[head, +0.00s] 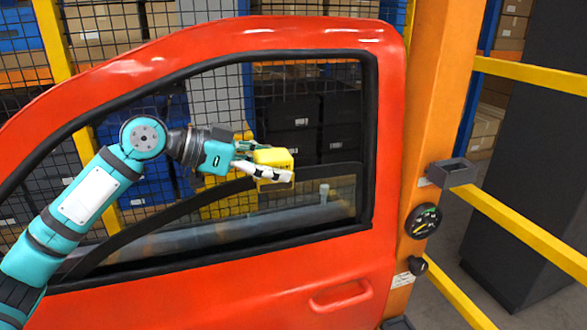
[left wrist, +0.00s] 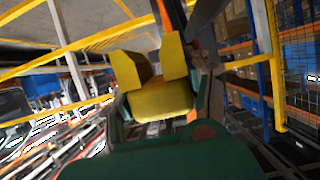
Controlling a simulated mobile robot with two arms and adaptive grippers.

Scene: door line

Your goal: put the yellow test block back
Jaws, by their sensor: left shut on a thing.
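The yellow test block (head: 273,156) is held at the tip of my left gripper (head: 270,167), whose fingers are shut on it. Gripper and block are in front of the window opening of the red car door (head: 240,280), left of the orange post. In the left wrist view the yellow block (left wrist: 160,101) fills the middle, between the fingers; its far side is hidden. A small grey open-topped holder (head: 454,173) is fixed on the orange post, right of the block and apart from it. Its inside is only partly visible. My right gripper is not in view.
The orange post (head: 425,110) carries a round dial gauge (head: 426,221) and a black knob (head: 419,264) below the holder. Yellow rails (head: 530,235) run to the right, before a dark cabinet (head: 535,160). A partly raised window pane (head: 310,205) shows in the door.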

